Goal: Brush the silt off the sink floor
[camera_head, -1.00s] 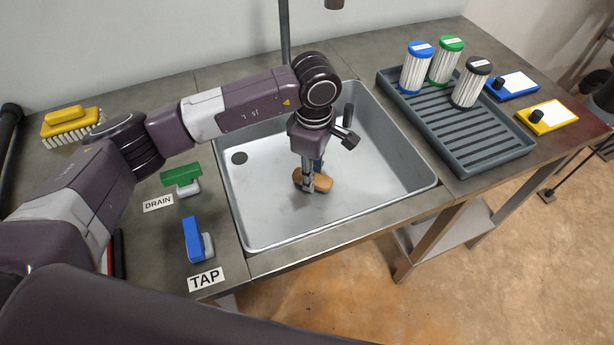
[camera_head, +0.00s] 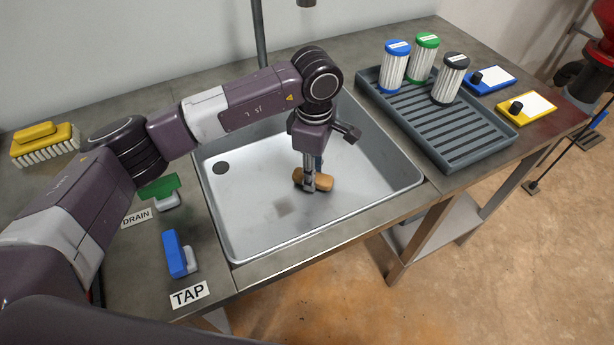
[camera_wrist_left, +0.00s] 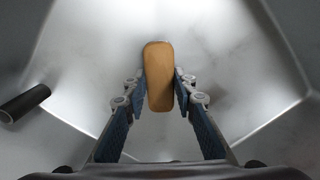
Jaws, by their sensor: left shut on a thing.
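The grey metal sink (camera_head: 250,230) is set in the bench, with a round dark drain hole (camera_head: 221,168) at its far left. My left gripper (camera_head: 309,186) points down into the sink, shut on a brush with a tan wooden back (camera_head: 325,180). In the left wrist view the brush (camera_wrist_left: 158,75) sits between the two fingertips; its bristles are hidden. It is low over the sink floor; contact cannot be told. A faint dark patch, perhaps silt (camera_head: 283,207), shows on the floor left of and nearer than the brush. My right gripper is not in view.
The blue TAP lever (camera_head: 175,253) and green DRAIN lever (camera_head: 158,188) stand left of the sink. A yellow brush (camera_head: 45,145) lies at the far left. A ribbed grey tray (camera_head: 440,135) with three filter cartridges stands right. Sink walls surround the gripper.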

